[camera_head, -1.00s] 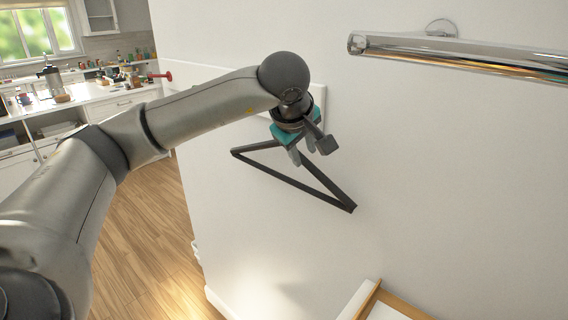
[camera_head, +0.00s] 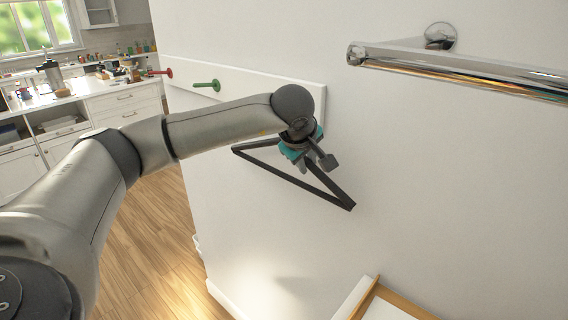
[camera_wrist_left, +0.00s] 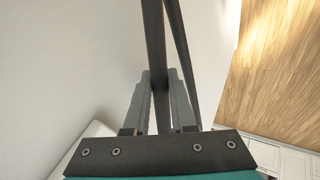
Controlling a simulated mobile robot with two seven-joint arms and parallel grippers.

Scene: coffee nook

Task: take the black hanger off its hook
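The black hanger (camera_head: 333,190), a dark triangular frame, hangs against the white wall in the head view. Its upper part and the hook that bears it are hidden behind my left arm. My left gripper (camera_head: 301,165), with teal parts, is at the hanger's upper right side. In the left wrist view, a dark bar of the hanger (camera_wrist_left: 153,40) runs between the two grey fingers of my left gripper (camera_wrist_left: 161,78). The fingers are close together with the bar filling most of the gap, so they look shut on it. My right gripper is not in view.
A white rail (camera_head: 255,85) on the wall carries a red peg (camera_head: 160,73) and a green peg (camera_head: 207,85). A chrome bar (camera_head: 460,68) juts out at upper right. A wood-edged object (camera_head: 372,298) stands below. A counter (camera_head: 120,90) is at the back left.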

